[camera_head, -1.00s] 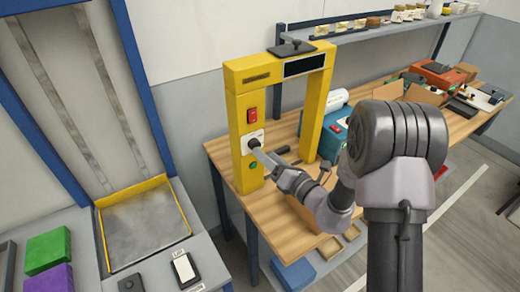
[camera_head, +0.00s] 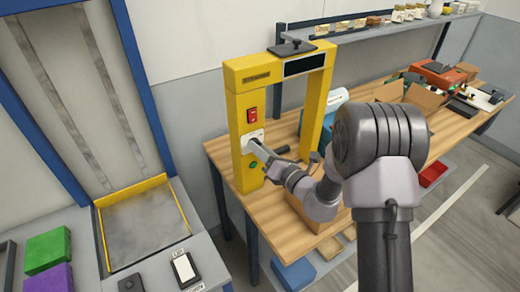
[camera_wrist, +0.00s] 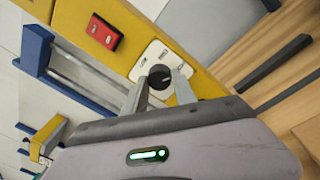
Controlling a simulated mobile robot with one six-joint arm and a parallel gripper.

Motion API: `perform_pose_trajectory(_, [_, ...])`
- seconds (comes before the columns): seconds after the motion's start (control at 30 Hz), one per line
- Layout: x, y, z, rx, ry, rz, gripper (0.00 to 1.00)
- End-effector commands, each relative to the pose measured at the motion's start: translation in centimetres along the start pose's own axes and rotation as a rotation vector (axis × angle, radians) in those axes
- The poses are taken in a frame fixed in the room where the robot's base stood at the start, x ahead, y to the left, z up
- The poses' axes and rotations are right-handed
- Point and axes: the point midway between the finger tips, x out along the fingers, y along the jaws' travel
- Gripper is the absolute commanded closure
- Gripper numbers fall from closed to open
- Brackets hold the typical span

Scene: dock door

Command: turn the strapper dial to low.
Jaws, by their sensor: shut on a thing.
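The yellow strapper frame (camera_head: 240,118) stands at the left end of the wooden bench. The black dial (camera_wrist: 159,76) sits on a white plate (camera_wrist: 160,55) with printed labels, too small to read surely. My gripper (camera_wrist: 158,84) has one finger on each side of the dial and is shut on it. The dial's exact setting cannot be told.
A red switch (camera_head: 252,115) is above the plate and a green button (camera_head: 253,165) below it. The wooden bench (camera_head: 225,155) holds cardboard boxes (camera_head: 412,97) and tools. A grey lift bay with a yellow-edged tray (camera_head: 140,228) is at the left.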

Motion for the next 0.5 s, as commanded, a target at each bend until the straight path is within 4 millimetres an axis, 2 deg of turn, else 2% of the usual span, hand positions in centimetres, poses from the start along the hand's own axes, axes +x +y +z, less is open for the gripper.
perform_pose_trajectory(0.27, [0.01, 0.0, 0.03, -0.093, 0.006, -0.005, 1.0])
perform_pose_trajectory(0.5, [0.01, -0.02, -0.02, -0.29, 0.023, -0.017, 1.0])
